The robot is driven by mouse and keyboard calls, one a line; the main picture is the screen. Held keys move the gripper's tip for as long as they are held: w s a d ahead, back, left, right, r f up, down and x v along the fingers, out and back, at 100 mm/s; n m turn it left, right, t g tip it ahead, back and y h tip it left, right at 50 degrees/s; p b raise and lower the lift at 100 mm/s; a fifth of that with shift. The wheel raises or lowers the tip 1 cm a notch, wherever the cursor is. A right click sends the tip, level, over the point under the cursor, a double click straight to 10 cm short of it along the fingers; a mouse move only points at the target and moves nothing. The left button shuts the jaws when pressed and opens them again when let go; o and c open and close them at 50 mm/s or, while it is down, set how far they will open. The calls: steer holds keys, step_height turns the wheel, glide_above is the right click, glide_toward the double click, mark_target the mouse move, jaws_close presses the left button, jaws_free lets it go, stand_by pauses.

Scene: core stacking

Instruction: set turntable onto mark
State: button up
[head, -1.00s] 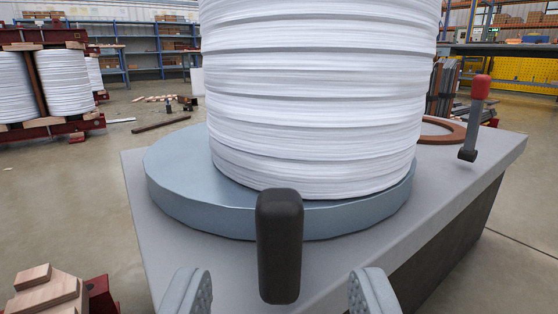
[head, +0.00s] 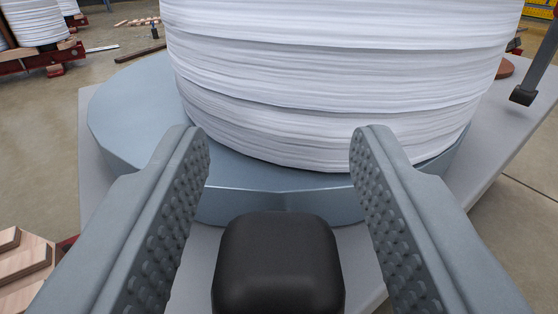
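The turntable (head: 140,125) is a round blue-grey disc lying on a light grey bench top. A large white ribbed coil (head: 330,60) stands on it. A black upright handle (head: 278,262) with a rounded top stands in front of the turntable's near edge. My gripper (head: 280,150) is open, with one studded grey finger on each side above the handle, and clear gaps show between the fingers and it. The handle's lower part is out of the frame. I cannot make out a mark.
The grey bench top (head: 98,165) shows around the turntable. A dark-ended lever (head: 523,95) stands at the right. Wooden blocks (head: 22,258) lie at the lower left. More white coils (head: 35,20) on red frames stand at the far left, with open floor between.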

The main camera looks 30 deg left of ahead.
jaws_close()
steer(key=shift+w+d+n+g+y, duration=0.3)
steer(key=shift+w+d+n+y, duration=0.25)
steer(key=shift+d, duration=0.4)
steer(key=w+d+n+g+y, duration=0.1)
steer(key=w+d, duration=0.1)
steer(key=w+d+n+g+y, duration=0.2)
steer(key=w, duration=0.1)
steer(key=w+d+n+g+y, duration=0.1)
steer(key=w+d+g, duration=0.1)
steer(key=shift+w+d+y, duration=0.25)
steer(key=shift+d+y, duration=0.05)
steer(key=shift+y, duration=0.05)
steer(key=shift+w+d+n+g, duration=0.15)
steer(key=shift+w+d, duration=0.25)
steer(key=shift+w, duration=0.35)
steer(key=shift+w+d+n+g, duration=0.15)
steer(key=shift+w+d, duration=0.2)
steer(key=shift+w, duration=0.45)
steer(key=shift+o, duration=0.3)
jaws_free()
